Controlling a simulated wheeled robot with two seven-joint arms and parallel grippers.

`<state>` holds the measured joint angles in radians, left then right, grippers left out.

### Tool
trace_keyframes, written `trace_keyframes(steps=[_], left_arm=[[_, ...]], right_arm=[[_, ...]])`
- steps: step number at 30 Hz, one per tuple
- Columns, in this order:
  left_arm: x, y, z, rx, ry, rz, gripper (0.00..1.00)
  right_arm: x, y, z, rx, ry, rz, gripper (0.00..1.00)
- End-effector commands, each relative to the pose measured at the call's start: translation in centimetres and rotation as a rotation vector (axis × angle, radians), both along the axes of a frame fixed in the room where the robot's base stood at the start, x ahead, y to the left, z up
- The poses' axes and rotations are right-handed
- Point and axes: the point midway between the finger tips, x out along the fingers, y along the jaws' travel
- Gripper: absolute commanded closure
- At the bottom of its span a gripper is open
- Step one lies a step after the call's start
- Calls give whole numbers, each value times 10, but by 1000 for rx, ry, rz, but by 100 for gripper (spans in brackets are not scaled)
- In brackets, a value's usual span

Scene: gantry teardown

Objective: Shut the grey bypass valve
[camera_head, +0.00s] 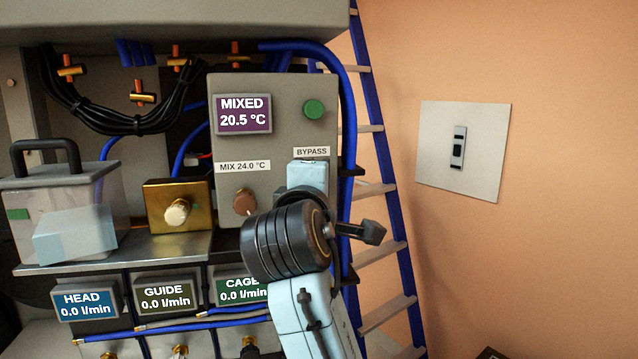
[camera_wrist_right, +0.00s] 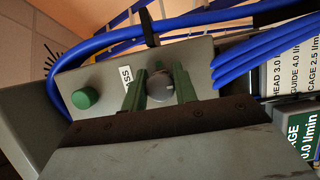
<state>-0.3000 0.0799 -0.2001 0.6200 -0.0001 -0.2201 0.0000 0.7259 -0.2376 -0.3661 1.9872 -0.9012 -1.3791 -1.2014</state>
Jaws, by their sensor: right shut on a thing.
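The grey bypass valve (camera_wrist_right: 160,88) is a round knob on the grey panel, seen in the right wrist view with a small pale mark on its face. My right gripper (camera_wrist_right: 159,74) has its two green fingers on either side of the knob and is shut on it. In the head view, the BYPASS label (camera_head: 312,152) shows on the panel, but my right arm and wrist hide the knob and fingers below it. My left gripper is in neither view.
The panel (camera_head: 285,115) carries a green button (camera_head: 314,109), a MIXED 20.5 °C display (camera_head: 243,114) and a brown mix knob (camera_head: 244,201). A blue hose (camera_head: 347,110) curves down its right edge. A blue ladder (camera_head: 379,145) stands close behind.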

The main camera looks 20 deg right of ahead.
Motion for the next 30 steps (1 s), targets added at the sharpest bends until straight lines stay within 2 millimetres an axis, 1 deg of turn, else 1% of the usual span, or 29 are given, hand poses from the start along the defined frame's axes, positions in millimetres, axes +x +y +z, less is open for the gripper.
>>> trace_keyframes(steps=[9,10,15,30], left_arm=[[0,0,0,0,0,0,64],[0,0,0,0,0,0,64],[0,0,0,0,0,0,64],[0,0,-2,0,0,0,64]], right_arm=[[0,0,0,5,0,1,94],[0,0,0,4,0,1,70],[0,0,0,4,-1,1,50],[0,0,-1,-11,0,0,50]])
